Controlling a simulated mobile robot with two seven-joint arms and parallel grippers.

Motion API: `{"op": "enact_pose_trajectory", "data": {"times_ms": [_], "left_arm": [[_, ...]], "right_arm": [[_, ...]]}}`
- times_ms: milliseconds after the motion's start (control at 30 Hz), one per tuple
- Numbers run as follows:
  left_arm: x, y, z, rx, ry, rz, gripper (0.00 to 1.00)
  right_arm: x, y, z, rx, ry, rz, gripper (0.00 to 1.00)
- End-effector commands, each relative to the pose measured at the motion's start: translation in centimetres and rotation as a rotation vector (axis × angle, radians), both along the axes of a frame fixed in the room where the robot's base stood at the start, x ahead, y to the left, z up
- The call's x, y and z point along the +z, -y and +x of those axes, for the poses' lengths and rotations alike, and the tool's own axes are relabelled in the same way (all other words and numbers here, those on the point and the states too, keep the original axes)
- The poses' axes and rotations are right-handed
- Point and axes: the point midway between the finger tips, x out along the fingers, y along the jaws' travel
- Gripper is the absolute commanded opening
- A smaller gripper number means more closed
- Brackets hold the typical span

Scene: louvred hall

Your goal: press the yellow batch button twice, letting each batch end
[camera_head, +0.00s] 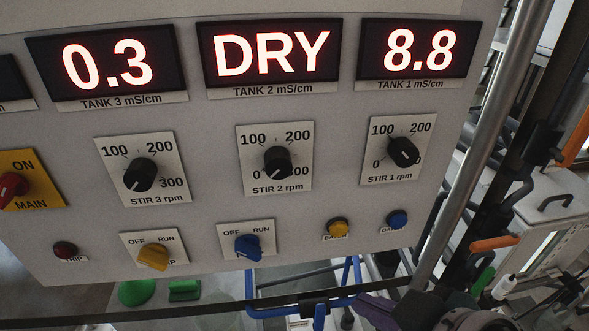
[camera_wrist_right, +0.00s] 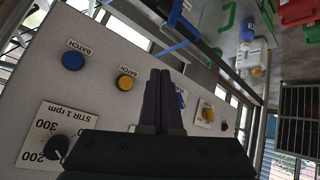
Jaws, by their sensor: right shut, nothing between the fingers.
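The yellow batch button (camera_head: 338,227) is a small round button low on the white control panel (camera_head: 210,190), above a label reading BATCH. It also shows in the right wrist view (camera_wrist_right: 125,82), just left of my right gripper (camera_wrist_right: 160,75). That gripper is shut and empty, its two dark fingers together. The fingertips appear apart from the button. In the head view the right gripper (camera_head: 368,304) is at the bottom, below and right of the button. I cannot tell whether the button is lit. My left gripper is not in view.
A blue batch button (camera_head: 397,219) is right of the yellow one. A blue switch (camera_head: 248,246) and a yellow switch (camera_head: 153,256) are to the left. STIR dials (camera_head: 278,162) sit above. Displays read 0.3, DRY (camera_head: 270,53) and 8.8. A metal post (camera_head: 480,140) stands right of the panel.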

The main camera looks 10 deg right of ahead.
Motion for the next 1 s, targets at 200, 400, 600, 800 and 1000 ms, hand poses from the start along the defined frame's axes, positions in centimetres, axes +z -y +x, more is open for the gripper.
{"op": "enact_pose_trajectory", "data": {"times_ms": [200,400,600,800,1000], "left_arm": [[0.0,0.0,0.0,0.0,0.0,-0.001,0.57],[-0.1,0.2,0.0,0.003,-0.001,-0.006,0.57],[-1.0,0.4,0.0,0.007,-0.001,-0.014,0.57],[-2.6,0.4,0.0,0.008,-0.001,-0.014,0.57],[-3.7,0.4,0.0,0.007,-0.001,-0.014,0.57]], "right_arm": [[-0.1,0.0,0.3,0.004,0.015,-0.005,0.0],[-0.1,0.0,0.4,0.003,0.013,-0.005,0.0],[-0.3,-0.1,1.9,0.003,0.015,-0.004,0.0],[-0.5,-0.2,4.8,0.003,0.016,-0.005,0.0],[-0.3,-0.3,7.3,0.004,0.014,-0.004,0.0]]}}
